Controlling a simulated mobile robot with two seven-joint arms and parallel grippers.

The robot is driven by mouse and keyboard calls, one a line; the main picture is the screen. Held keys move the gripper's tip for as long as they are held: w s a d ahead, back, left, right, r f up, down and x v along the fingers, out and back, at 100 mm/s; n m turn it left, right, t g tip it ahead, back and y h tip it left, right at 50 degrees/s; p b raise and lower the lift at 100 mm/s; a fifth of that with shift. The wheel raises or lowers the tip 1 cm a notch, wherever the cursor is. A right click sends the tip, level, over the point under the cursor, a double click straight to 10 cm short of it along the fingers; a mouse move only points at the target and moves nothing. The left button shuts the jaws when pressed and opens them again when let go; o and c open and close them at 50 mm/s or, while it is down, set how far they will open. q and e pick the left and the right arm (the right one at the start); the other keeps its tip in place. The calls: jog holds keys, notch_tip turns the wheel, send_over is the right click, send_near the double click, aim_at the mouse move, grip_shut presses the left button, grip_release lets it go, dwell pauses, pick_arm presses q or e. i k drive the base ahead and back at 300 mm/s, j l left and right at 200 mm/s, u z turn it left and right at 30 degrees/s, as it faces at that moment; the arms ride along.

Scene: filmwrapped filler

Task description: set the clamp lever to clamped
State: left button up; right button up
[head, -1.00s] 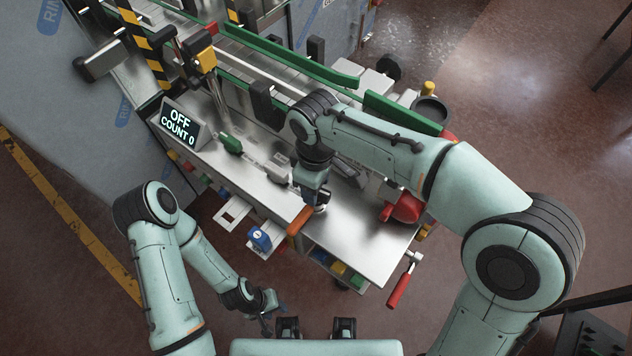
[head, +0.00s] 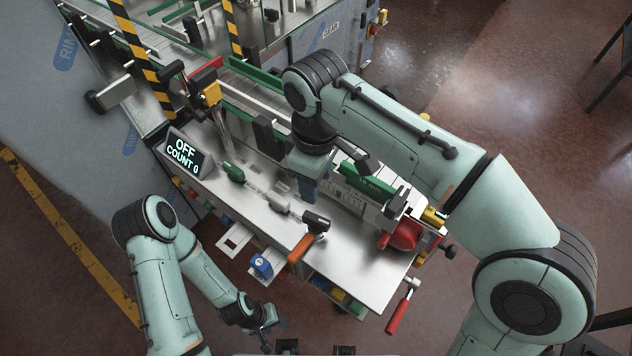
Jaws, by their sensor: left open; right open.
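A red-handled lever (head: 205,69) sits at a yellow block on a post, at the upper left of the bench; I cannot tell for sure that it is the clamp lever, nor read its setting. My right gripper (head: 305,178) points down over the middle of the bench, to the lower right of that lever and apart from it. Its fingertips are mostly hidden by its own wrist. My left gripper (head: 268,328) is open and empty, low in front of the bench.
A display (head: 188,153) reads OFF, COUNT 0. A red-handled crank (head: 403,305) hangs at the front right corner. Striped posts (head: 143,55) stand at the back left.

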aim_at(307, 238)
jog(key=k, duration=1)
